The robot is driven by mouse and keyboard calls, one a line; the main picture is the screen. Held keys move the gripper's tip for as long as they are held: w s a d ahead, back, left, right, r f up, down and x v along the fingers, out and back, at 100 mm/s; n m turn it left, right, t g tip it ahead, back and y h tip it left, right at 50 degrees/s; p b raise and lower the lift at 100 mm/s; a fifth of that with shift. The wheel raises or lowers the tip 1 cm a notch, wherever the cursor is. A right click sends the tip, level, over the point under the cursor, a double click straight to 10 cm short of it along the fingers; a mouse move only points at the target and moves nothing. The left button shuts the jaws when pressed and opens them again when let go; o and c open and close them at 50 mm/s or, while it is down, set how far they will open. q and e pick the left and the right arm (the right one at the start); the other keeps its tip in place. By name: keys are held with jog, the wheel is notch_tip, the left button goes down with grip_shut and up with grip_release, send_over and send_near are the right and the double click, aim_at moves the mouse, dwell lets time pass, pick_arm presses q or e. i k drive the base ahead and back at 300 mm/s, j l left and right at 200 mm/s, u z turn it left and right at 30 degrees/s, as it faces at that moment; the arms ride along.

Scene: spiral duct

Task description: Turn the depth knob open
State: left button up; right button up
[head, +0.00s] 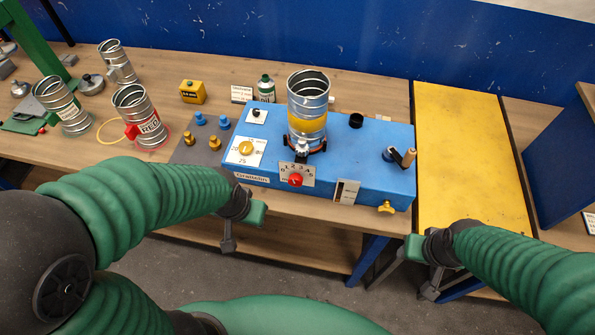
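The blue machine (360,150) stands on the wooden bench and carries several controls. A round yellow dial (246,148) sits on a white numbered plate on its left. A red knob (295,180) sits on a numbered scale at its front edge. A yellow wing knob (386,207) sticks out at the lower right front. No depth label is readable, so I cannot tell which is the depth knob. My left gripper (243,222) is in front of the machine's left end, apart from the knobs. My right gripper (424,264) is below and right of the wing knob. Finger gaps are unclear.
A metal duct (308,105) with a yellow band stands upright on the machine. A crank handle (403,157) is at its right end. More duct pieces (139,117) stand on the left bench. A yellow panel (470,160) lies to the right, mostly clear.

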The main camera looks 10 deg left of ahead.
aim_at(295, 180)
jog(key=k+j, duration=0.15)
jog(key=j, duration=0.25)
jog(key=k+j, duration=0.15)
jog(key=j, duration=0.2)
jog(key=k+j, duration=0.15)
jog(key=j, duration=0.25)
jog(key=k+j, duration=0.15)
jog(key=j, duration=0.2)
